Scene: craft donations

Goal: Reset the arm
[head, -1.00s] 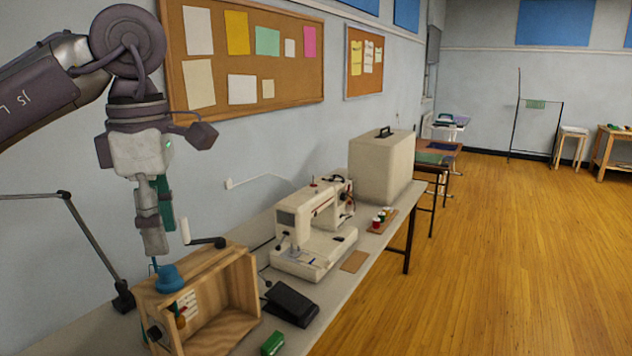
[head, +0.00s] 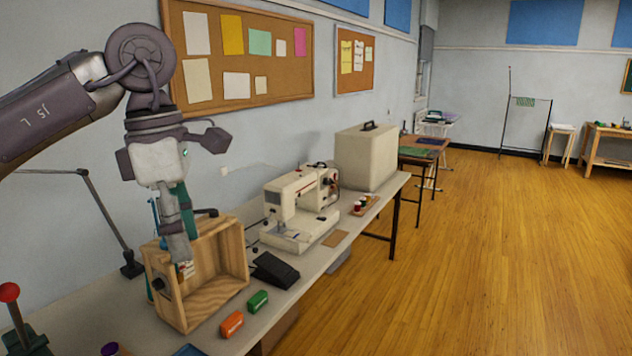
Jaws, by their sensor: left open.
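My left arm comes in from the upper left, and its grey gripper (head: 184,250) hangs pointing down. It is open, with nothing seen between its fingers, which overlap in the picture. It stands in front of the left part of the open wooden crate (head: 222,296) and hides some of it. I cannot tell whether it touches the crate. A thin blue thing (head: 154,212) shows just behind the gripper, mostly hidden. My right gripper is not in view.
The long table holds a sewing machine (head: 300,208), a beige case (head: 366,158), a black pedal (head: 275,270), and green (head: 258,301) and orange (head: 232,324) blocks. A lamp arm (head: 105,215) stands left of the crate. A red-knobbed device (head: 22,325) is at lower left. Open floor lies right.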

